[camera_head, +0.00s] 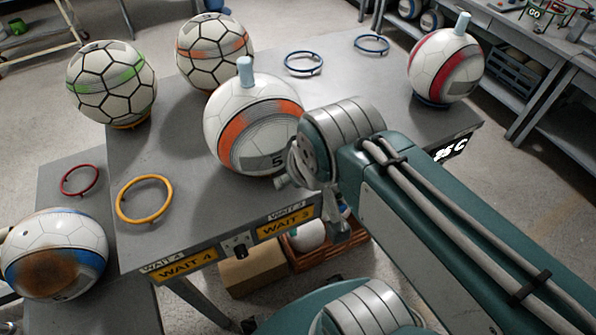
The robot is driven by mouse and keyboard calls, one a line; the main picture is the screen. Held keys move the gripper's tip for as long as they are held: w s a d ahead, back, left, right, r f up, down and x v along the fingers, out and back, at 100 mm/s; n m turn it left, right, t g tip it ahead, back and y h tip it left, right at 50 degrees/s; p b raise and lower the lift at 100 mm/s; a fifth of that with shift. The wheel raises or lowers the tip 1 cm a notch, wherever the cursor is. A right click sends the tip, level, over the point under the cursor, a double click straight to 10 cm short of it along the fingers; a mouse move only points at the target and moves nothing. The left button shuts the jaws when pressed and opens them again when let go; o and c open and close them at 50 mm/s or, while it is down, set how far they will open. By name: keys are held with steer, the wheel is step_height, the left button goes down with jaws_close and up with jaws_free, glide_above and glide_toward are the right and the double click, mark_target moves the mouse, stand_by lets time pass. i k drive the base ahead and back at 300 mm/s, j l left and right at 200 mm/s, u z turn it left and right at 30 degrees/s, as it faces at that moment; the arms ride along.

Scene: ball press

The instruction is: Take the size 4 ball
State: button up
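Several balls are in view. A white ball with orange patches (252,125) and a light blue plug on top stands mid-table; its dark label seems to read 5. A hex-panelled ball with green marks (111,82) and one with orange marks (214,50) stand behind it. A ball with a red band (446,66) and a plug stands at right. A blue and white ball (54,254) with a brown stain is at lower left. I cannot read a 4 on any ball. My gripper (335,215) is largely hidden by my arm beside the orange-patched ball; its fingers are unclear.
The grey table (190,215) bears WAIT 4 (188,266) and WAIT 3 (286,230) signs. Empty rings lie on the surfaces: yellow (145,177), red (80,166), and two blue (303,72). A crate (325,240) is below; a workbench (500,45) is at right.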

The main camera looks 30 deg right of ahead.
mark_target(446, 65)
steer(key=k+z, duration=0.1)
steer(key=z, duration=0.65)
steer(key=k+l+z, duration=0.1)
steer(key=z, duration=0.3)
steer(key=k+z, duration=0.1)
steer(key=z, duration=0.25)
steer(key=l, duration=0.05)
